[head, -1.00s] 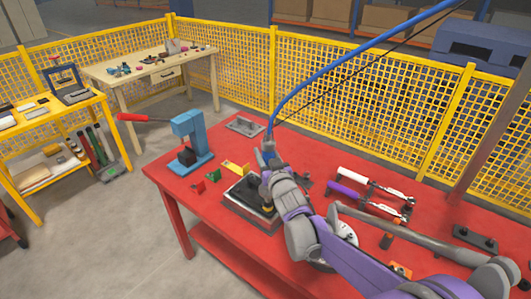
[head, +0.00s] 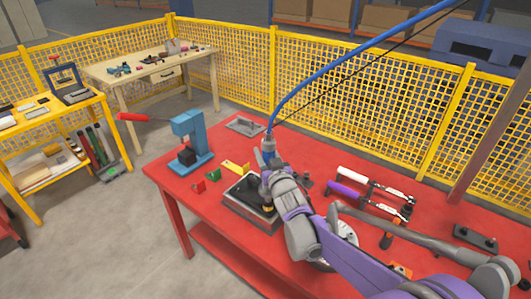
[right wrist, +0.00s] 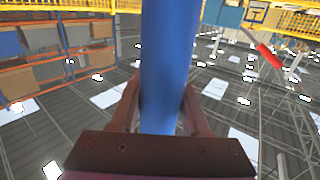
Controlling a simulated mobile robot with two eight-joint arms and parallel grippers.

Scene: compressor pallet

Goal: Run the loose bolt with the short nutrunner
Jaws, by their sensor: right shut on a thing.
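My right gripper (head: 270,170) is on the arm that comes in from the right, above the red table. It is shut on the nutrunner (head: 268,147), a grey-blue upright tool with a blue hose rising from its top. In the right wrist view the blue shaft or hose (right wrist: 168,65) stands between the two fingers. Below the gripper is a dark block in a shallow grey tray (head: 243,215), partly hidden by my arm. The loose bolt and the tool's lower tip cannot be made out. My left gripper is not in view.
A blue press (head: 188,140) with a red lever stands at the table's left. Small red, green and yellow brackets (head: 213,176) lie before it. Tools with white and purple handles (head: 347,189) lie at the right. A grey plate (head: 244,127) lies at the back edge.

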